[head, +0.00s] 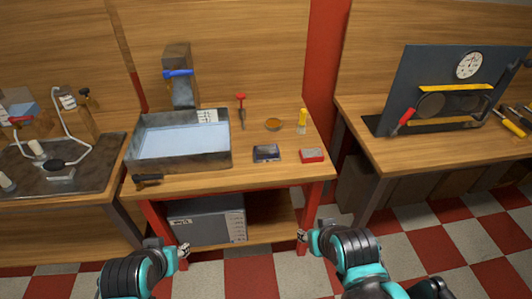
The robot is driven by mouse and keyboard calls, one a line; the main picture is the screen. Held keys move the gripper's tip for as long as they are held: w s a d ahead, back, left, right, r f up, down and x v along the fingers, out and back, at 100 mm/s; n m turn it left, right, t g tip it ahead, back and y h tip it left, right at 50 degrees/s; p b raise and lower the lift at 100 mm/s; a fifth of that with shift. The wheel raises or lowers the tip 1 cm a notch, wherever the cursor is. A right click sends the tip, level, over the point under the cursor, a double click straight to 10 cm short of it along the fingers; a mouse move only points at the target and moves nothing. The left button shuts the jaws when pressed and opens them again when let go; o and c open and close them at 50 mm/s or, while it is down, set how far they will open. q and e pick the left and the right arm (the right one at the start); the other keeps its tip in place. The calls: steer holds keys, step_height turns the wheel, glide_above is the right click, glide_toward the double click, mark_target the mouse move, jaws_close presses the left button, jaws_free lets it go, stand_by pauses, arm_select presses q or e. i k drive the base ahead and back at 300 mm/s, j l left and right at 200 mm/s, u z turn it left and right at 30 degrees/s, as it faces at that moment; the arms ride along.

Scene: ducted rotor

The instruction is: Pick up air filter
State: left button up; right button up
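I cannot tell for sure which thing is the air filter. Two small flat box-shaped items lie at the front right of the middle workbench: a dark blue-grey one (266,153) and a red one with a pale top (312,156). They lie apart, and neither is touched by a gripper. My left gripper (183,250) and my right gripper (302,237) are low in the head view, in front of the bench and below its top in the picture. Both look empty, but their fingers are too small to tell open from shut.
A grey box (206,222) sits below. Other benches stand left and right.

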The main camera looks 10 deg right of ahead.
mark_target(266, 152)
steer(key=i+l, duration=0.45)
steer(key=l, duration=0.25)
steer(key=i+l+u, duration=0.15)
steer(key=u, duration=0.3)
steer(key=i+l+u, duration=0.1)
steer(key=l+u, duration=0.75)
steer(key=j+u, duration=0.1)
steer(key=u, duration=0.25)
